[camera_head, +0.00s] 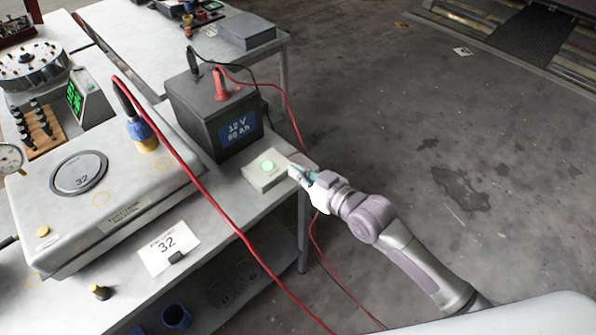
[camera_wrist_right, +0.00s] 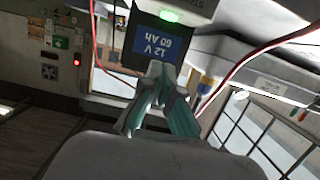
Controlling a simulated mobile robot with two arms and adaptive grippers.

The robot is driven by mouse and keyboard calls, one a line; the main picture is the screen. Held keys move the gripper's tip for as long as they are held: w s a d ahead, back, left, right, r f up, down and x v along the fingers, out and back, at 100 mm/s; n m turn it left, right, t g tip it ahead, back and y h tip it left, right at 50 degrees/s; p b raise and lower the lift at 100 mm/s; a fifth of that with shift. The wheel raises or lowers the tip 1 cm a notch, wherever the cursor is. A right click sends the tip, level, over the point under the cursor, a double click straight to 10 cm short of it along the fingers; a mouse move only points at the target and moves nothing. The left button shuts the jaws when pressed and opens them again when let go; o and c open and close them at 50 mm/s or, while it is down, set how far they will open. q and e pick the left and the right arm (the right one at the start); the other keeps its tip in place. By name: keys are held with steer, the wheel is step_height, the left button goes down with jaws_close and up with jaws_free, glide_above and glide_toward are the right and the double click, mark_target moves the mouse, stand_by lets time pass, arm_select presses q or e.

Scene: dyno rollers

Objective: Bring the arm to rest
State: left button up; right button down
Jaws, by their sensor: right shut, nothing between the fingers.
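My right gripper (camera_head: 300,174) reaches in from the lower right in the head view. It is shut and empty, with its fingertips close to the right side of a small pale box with a lit green button (camera_head: 267,166). I cannot tell whether they touch. In the right wrist view the shut fingers (camera_wrist_right: 158,75) point toward the glowing green button (camera_wrist_right: 170,16) and a dark battery (camera_wrist_right: 160,45) labelled 12 V 60 Ah. The battery (camera_head: 212,112) stands behind the button box on the bench in the head view. My left gripper is not in view.
Red cables (camera_head: 205,195) cross the bench and hang beside my right arm. A second table (camera_head: 140,40) stands behind. The floor (camera_head: 420,120) at right is open.

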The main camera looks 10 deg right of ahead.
stand_by(0.4)
steer(key=s+d+f+m+g+h, duration=0.1)
steer(key=s+d+f+h, duration=0.2)
steer(key=f, duration=0.8)
steer(key=s+d+f+m+g+h, duration=0.15)
steer(key=s+d+f, duration=0.3)
steer(key=f, duration=0.65)
steer(key=s+d+f+m+g+h, duration=0.1)
steer(key=s+d+f+g+h, duration=0.3)
steer(key=f, duration=0.7)
steer(key=s+d+f+g, duration=0.1)
steer(key=s+f, duration=0.4)
steer(key=s, duration=0.6)
steer(key=s+d+f+m+g, duration=0.1)
steer(key=s+d+f+g, duration=0.1)
steer(key=s+f, duration=0.4)
steer(key=s+d+f+g, duration=0.2)
steer(key=s+f, duration=0.4)
steer(key=s, duration=1)
steer(key=shift+s+d+f, duration=0.15)
steer(key=shift+s+f, duration=0.1)
steer(key=shift+s, duration=0.1)
steer(key=shift+w+h, duration=0.1)
steer(key=shift+h, duration=0.15)
